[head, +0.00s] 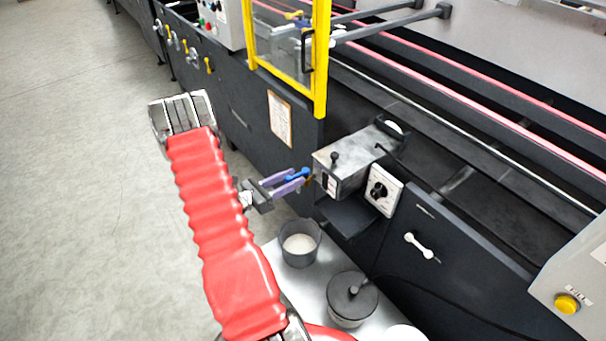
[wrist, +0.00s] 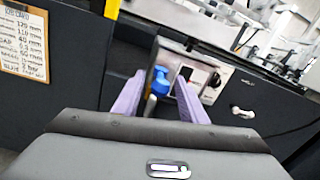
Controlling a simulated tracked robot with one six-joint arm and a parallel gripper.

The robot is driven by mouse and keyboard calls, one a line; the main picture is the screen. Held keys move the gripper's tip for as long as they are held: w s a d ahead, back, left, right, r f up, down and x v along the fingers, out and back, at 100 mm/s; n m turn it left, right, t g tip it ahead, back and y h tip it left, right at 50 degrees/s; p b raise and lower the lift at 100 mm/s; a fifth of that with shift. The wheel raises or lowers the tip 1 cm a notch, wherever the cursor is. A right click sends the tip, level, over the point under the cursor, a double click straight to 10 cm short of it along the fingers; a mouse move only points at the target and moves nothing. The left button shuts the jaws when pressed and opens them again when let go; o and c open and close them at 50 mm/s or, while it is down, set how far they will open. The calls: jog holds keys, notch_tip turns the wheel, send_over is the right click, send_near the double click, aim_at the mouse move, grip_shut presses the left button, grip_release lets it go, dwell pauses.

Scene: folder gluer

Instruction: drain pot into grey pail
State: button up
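The pot (head: 345,165) is a metal box on the side of the machine, with a black knob on its lid. A blue tap handle (head: 297,174) sticks out from its left end; it also shows in the wrist view (wrist: 160,80). My gripper (head: 288,182) reaches in from the left, its purple fingers on either side of the blue handle. In the wrist view the fingers stand apart with gaps beside the handle. The grey pail (head: 300,258) stands low below the tap, with whitish stuff inside. The tap's outlet is not clear to see.
A lidded dark container (head: 352,305) stands right of the pail on a pale surface (head: 318,285). A dial box (head: 383,191) sits right of the pot. A yellow-framed guard (head: 320,60) rises behind my gripper. The floor at left is clear.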

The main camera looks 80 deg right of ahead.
aim_at(302, 173)
jog(key=shift+x, duration=2.5)
jog(key=shift+c, duration=0.2)
grip_shut()
